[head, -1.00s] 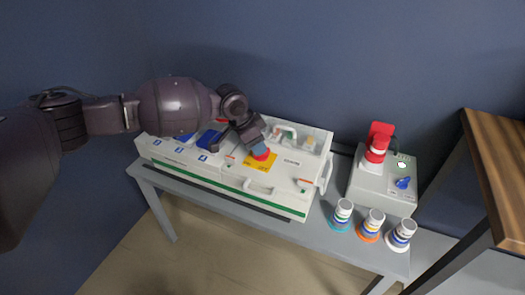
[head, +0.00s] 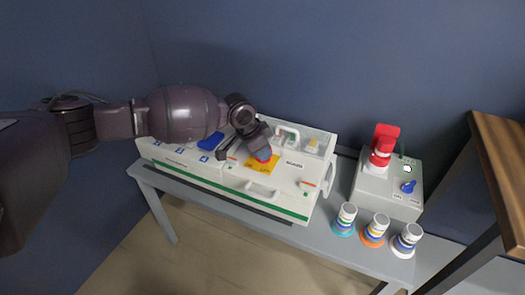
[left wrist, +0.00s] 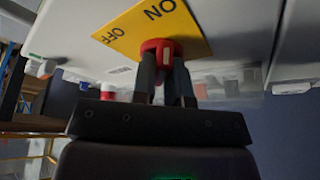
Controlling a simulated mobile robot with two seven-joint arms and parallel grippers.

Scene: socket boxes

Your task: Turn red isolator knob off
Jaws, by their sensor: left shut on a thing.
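The red isolator knob (head: 263,156) sits on a yellow plate (head: 262,168) on the white socket box (head: 240,183). In the left wrist view the red knob (left wrist: 158,46) shows between my fingers, and the yellow plate (left wrist: 135,28) bears the words ON and OFF. My left gripper (head: 259,150) is shut on the knob, with its two fingers (left wrist: 162,72) on either side of it. The fingers hide part of the knob, so its exact setting is hard to read. My right gripper is in neither view.
A grey box (head: 385,190) with a red-and-white plug and a blue knob (head: 408,187) stands at the right. Several banded plugs (head: 375,228) stand in front of it on the grey table (head: 327,238). A wooden shelf (head: 500,150) edges in at the far right.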

